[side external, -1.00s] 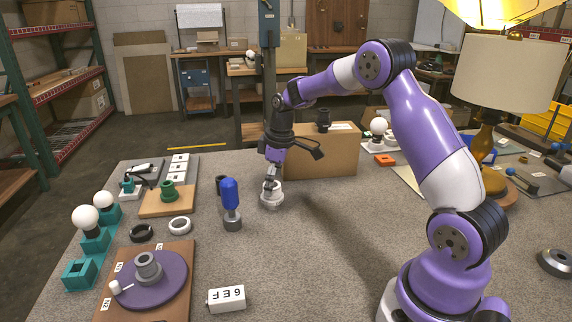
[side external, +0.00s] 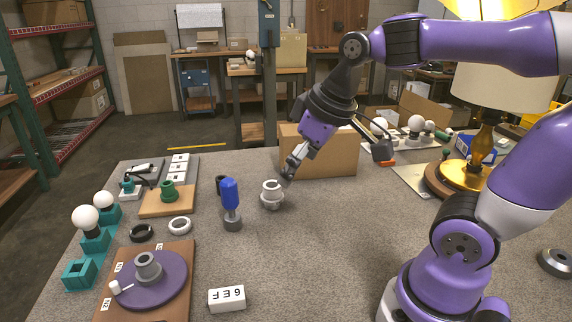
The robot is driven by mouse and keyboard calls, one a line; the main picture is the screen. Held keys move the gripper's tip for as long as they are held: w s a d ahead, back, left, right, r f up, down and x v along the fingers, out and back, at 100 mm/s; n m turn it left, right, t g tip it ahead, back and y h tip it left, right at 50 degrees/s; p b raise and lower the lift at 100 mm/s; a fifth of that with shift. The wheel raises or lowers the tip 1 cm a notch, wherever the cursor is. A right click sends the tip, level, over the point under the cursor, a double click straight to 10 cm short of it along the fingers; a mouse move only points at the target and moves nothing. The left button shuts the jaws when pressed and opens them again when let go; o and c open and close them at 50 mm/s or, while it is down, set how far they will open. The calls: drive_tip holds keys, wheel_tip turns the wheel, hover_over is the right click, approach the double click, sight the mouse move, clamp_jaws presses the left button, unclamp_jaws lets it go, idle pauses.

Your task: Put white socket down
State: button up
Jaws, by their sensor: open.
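The white socket (side external: 271,195) stands upright on the grey table, right of the blue-handled screwdriver-like tool. My gripper (side external: 288,172) is just above and to the right of the socket, tilted down towards the left. It is open and appears apart from the socket. The fingertips are small in this view, so the exact gap is hard to tell.
The blue-handled tool (side external: 231,204) stands close left of the socket. A cardboard box (side external: 325,155) is behind my gripper. A white ring (side external: 180,226), a black ring (side external: 142,233) and a purple disc (side external: 170,285) lie left. The table's front middle is mostly clear.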

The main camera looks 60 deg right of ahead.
drive_tip(key=shift+m+t, duration=0.4)
drive_tip(key=shift+m, duration=0.1)
drive_tip(key=s, duration=0.1)
drive_tip(key=s+a+f, duration=0.1)
drive_tip(key=s, duration=0.2)
drive_tip(key=shift+a+f, duration=0.15)
drive_tip(key=shift+f, duration=0.25)
idle(0.4)
